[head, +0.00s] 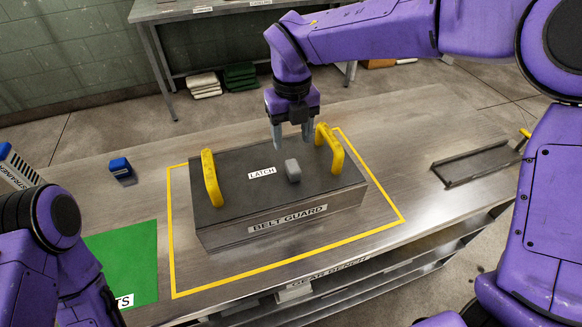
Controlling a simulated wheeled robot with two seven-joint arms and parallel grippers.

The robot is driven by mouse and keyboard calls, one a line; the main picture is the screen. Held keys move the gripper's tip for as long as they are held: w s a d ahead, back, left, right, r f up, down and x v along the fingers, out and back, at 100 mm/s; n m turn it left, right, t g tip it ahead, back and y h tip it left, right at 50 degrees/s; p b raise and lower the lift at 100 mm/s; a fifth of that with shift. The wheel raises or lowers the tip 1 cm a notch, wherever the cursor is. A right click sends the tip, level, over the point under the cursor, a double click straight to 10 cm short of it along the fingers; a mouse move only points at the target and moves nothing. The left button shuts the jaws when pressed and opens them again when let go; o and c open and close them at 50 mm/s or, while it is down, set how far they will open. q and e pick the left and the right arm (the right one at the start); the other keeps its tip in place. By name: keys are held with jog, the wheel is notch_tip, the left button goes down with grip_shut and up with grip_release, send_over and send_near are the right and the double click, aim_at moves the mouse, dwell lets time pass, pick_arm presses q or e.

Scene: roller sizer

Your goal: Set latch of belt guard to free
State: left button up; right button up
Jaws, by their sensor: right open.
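The belt guard (330,208) is a dark grey box with a "BELT GUARD" label on its front, standing inside a yellow outline on the bench. It has a yellow handle at its left end (211,178) and another at its right end (331,149). The latch (292,170) is a small light-grey knob on its top, just right of the "LATCH" label (262,173). My right gripper (292,140) points down above the guard, behind the latch in the picture, open and apparently empty. My left arm shows at the lower left; its gripper is out of view.
A green mat (125,255) lies left of the outline. A blue-topped object (122,170) and a container (18,168) stand at the left. A shallow dark tray (475,165) lies at the right. The two yellow handles rise beside the latch.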

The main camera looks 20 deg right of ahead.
aim_at(293, 165)
pick_arm(q)
jog(key=shift+w+r+p, duration=0.1)
jog(key=shift+r+p, duration=0.75)
jog(key=shift+p, duration=0.15)
pick_arm(e)
notch_tip(293, 165, down, 11)
jog(key=shift+w+d+r, duration=0.15)
